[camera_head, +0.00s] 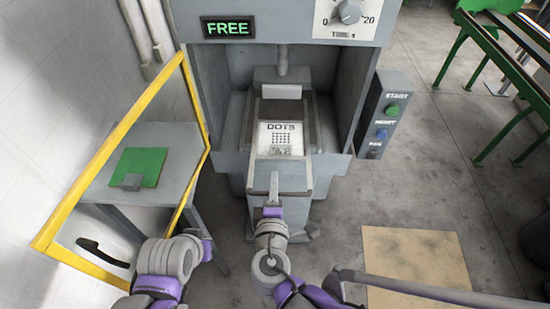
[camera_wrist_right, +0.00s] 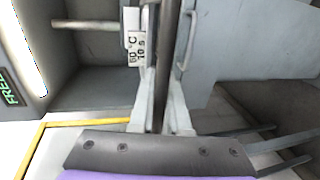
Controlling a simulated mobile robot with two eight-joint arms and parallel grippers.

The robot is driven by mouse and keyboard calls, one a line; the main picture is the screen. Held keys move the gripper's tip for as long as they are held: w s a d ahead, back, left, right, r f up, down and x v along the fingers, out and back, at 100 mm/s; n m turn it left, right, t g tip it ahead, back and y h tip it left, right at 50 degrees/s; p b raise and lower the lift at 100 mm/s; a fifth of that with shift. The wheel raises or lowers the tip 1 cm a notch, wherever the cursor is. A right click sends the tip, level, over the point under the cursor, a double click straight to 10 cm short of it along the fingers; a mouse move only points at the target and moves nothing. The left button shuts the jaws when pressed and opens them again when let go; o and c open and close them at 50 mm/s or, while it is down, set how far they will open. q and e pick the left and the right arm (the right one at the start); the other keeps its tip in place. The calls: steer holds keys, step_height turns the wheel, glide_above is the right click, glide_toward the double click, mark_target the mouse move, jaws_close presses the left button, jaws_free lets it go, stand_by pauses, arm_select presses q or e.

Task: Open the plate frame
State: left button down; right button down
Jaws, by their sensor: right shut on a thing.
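The plate frame (camera_head: 313,130) sits inside the grey machine, around a white plate marked DOTS (camera_head: 281,139). My right gripper (camera_head: 273,182) is at the front end of the frame. In the right wrist view its two fingers (camera_wrist_right: 163,110) are shut on a thin dark bar (camera_wrist_right: 167,60), apparently the frame's handle; the fingers hide part of it in the head view. My left arm comes in at the lower left, and its gripper end (camera_head: 205,246) is well apart from the frame. Its fingers cannot be made out.
A yellow-edged guard door (camera_head: 110,140) stands swung out at left, with a black handle (camera_head: 100,250). Behind it a side table (camera_head: 180,160) bears a green mat (camera_head: 138,167). A button box (camera_head: 383,115) is at the machine's right. A tan floor board (camera_head: 415,265) lies at lower right.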

steer(key=shift+f+v, duration=0.2)
steer(key=shift+v, duration=0.9)
steer(key=shift+f+v, duration=0.25)
steer(key=shift+v, duration=0.8)
steer(key=shift+s, duration=0.1)
steer(key=c, duration=0.9)
jaws_free()
steer(key=v, duration=1)
steer(key=shift+s+p, duration=0.3)
steer(key=shift+s, duration=0.1)
steer(key=w+d+f+m+g, duration=0.1)
steer(key=d+f+m+g, duration=0.3)
steer(key=d+m, duration=0.5)
steer(key=w+d+f+m+g, duration=0.2)
steer(key=d+f+m+g, duration=0.3)
steer(key=d+m, duration=0.4)
steer(key=shift+d+g, duration=0.55)
steer(key=shift+g, duration=0.05)
